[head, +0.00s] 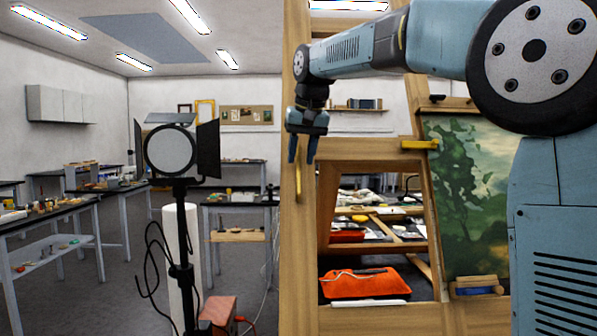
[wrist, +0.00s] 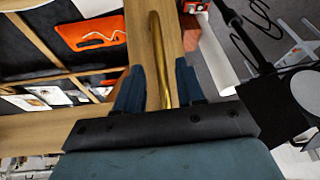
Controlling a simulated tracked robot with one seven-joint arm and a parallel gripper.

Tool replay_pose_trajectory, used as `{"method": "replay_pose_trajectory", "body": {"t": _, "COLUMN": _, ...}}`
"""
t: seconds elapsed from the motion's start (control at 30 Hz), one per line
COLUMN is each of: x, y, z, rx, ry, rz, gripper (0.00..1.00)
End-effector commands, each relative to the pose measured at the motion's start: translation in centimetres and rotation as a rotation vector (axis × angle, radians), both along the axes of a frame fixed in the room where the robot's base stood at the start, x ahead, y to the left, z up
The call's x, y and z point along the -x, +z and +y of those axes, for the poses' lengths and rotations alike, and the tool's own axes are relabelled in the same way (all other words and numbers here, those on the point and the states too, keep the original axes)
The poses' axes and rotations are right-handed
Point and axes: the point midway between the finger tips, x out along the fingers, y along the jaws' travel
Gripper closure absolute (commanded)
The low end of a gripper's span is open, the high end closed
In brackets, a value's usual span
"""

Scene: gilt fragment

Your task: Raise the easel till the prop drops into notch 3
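The wooden easel (head: 422,222) stands in front of me as a large open frame, and its timber also shows in the wrist view (wrist: 30,128). A curved brass bar (head: 298,186) is on its left upright. In the wrist view the brass bar (wrist: 160,55) runs between my two fingers, with a gap visible on each side. I cannot tell whether the fingers touch the bar. I cannot make out the prop or the numbered notches.
A green landscape painting (head: 470,190) rests at the easel's right. An orange tray (head: 365,284) shows through the frame. A studio lamp (head: 170,150) on a black stand with loose cables is left of the easel. Workbenches (head: 50,212) line the left; grey floor lies between.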

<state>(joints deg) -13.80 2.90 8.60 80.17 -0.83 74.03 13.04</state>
Motion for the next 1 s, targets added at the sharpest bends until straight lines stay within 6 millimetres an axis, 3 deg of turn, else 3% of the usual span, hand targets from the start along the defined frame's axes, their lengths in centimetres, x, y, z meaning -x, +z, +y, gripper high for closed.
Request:
{"method": "replay_pose_trajectory", "body": {"t": 0.3, "x": -1.5, "y": -3.9, "z": 0.6, "rx": 0.0, "ry": 0.0, "rz": 0.001, "gripper": 0.62}}
{"method": "replay_pose_trajectory", "body": {"t": 0.73, "x": -1.8, "y": -4.6, "z": 0.7, "rx": 0.0, "ry": 0.0, "rz": -0.001, "gripper": 0.62}}
{"method": "replay_pose_trajectory", "body": {"t": 1.0, "x": -1.8, "y": -4.6, "z": 0.7, "rx": 0.0, "ry": 0.0, "rz": -0.001, "gripper": 0.87}}
